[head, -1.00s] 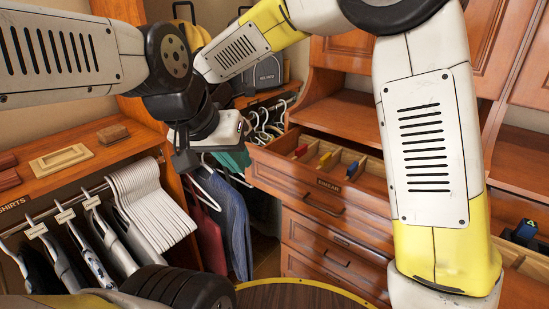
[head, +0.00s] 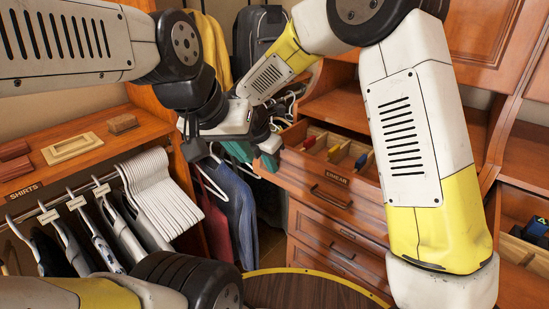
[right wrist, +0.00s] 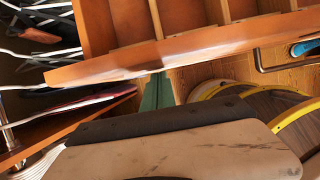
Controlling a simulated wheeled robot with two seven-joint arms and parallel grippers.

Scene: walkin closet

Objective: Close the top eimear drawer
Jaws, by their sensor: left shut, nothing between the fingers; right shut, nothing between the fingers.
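The top Eimear drawer (head: 337,180) stands open in the head view. Its dividers and small red, yellow and blue items show inside. In the right wrist view the drawer (right wrist: 140,62) is very close, its front edge running across the picture above my gripper's pale body. My right gripper (head: 268,145) is shut and empty at the drawer's left front corner, partly hidden behind my left wrist; I cannot tell whether it touches the drawer. My left gripper (head: 189,142) is shut and empty, left of the drawer near the hanging clothes.
Lower closed drawers (head: 340,242) sit below. White hangers (head: 155,185) and clothes hang at left under a shelf (head: 110,145) with small boxes. A round wooden-topped stool or table (head: 310,287) with a yellow rim stands in front. My two arms cross close together.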

